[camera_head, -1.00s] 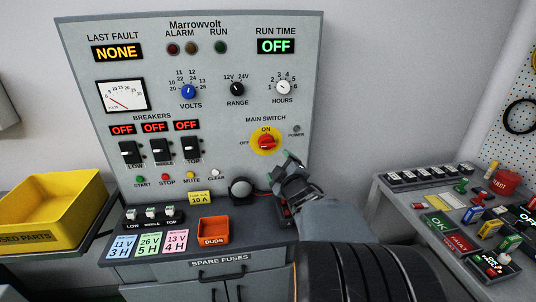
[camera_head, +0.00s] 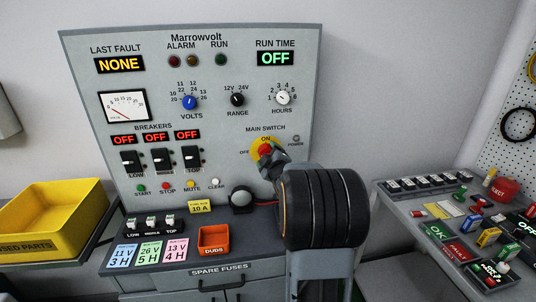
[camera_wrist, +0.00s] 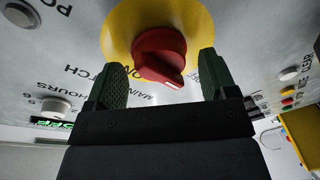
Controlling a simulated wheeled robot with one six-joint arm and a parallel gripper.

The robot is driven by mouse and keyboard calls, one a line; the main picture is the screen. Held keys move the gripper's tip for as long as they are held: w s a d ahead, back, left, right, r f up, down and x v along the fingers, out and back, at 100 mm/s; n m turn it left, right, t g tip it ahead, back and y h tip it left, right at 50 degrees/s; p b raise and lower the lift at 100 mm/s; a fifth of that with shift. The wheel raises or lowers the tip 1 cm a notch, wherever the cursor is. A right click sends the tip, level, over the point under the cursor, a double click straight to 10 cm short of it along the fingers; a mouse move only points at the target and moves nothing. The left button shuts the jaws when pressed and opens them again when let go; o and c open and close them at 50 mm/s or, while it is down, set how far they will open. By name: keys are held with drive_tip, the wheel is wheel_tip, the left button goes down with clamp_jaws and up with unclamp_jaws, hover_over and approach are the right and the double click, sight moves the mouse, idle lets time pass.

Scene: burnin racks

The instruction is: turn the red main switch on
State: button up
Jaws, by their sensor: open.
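The red main switch (camera_head: 265,149) is a rotary knob on a yellow disc at the lower right of the grey panel, partly covered by my gripper in the head view. In the wrist view the red knob (camera_wrist: 160,55) sits between my gripper's fingers (camera_wrist: 160,72), which are open with a visible gap on each side. That view is upside down, and the knob's white mark is at its lower right. My gripper (camera_head: 268,162) is at the panel in the head view. The power lamp (camera_head: 297,138) beside the switch looks grey and unlit.
The panel also carries a blue volts knob (camera_head: 190,102), breakers (camera_head: 162,158) showing OFF, and small push buttons below. A yellow bin (camera_head: 55,215) is left; a bench (camera_head: 400,205) is right.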

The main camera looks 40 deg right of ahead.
drive_tip(key=shift+w+d, duration=0.1)
drive_tip(key=shift+w, duration=0.2)
drive_tip(key=c, duration=0.9)
